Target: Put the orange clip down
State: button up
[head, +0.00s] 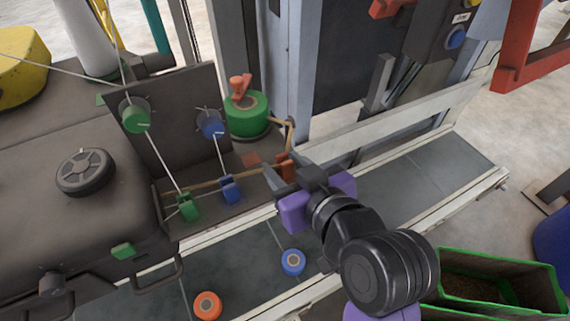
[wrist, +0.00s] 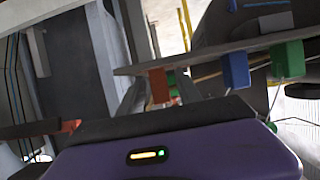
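The orange clip (head: 288,169) is a small block at the right end of the row of clips on the ledge; it also shows in the wrist view (wrist: 159,86). My gripper (head: 279,174) is at the clip. Its two fingers are spread, one on each side, with some room visible beside the clip in the wrist view (wrist: 162,92). The clip appears to touch the ledge edge (wrist: 200,55). The fingers and wrist hide part of the clip in the head view.
A blue clip (head: 230,189) and a green clip (head: 188,207) with taut cords stand left along the ledge. A green drum (head: 246,120) with an orange top stands behind. A green-rimmed bin (head: 500,258) is lower right.

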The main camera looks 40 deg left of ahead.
jog(key=shift+r, duration=0.25)
jog(key=b+v, duration=0.1)
jog(key=v, duration=1.1)
jog(key=shift+f, duration=0.1)
jog(key=shift+f, duration=0.1)
jog(key=d+f+m+t+h, duration=0.65)
jog(key=d+f+m, duration=0.35)
jog(key=d+f, duration=0.75)
jog(key=s+d+r+m+t+h, duration=0.2)
jog(key=s+d+h, duration=0.4)
jog(key=s+d, duration=0.8)
jog(key=s+m+t, duration=0.1)
jog(key=s, duration=0.3)
jog(key=shift+s+d+m, duration=0.2)
jog(key=shift+d+m, duration=0.1)
jog(key=shift+d, duration=0.1)
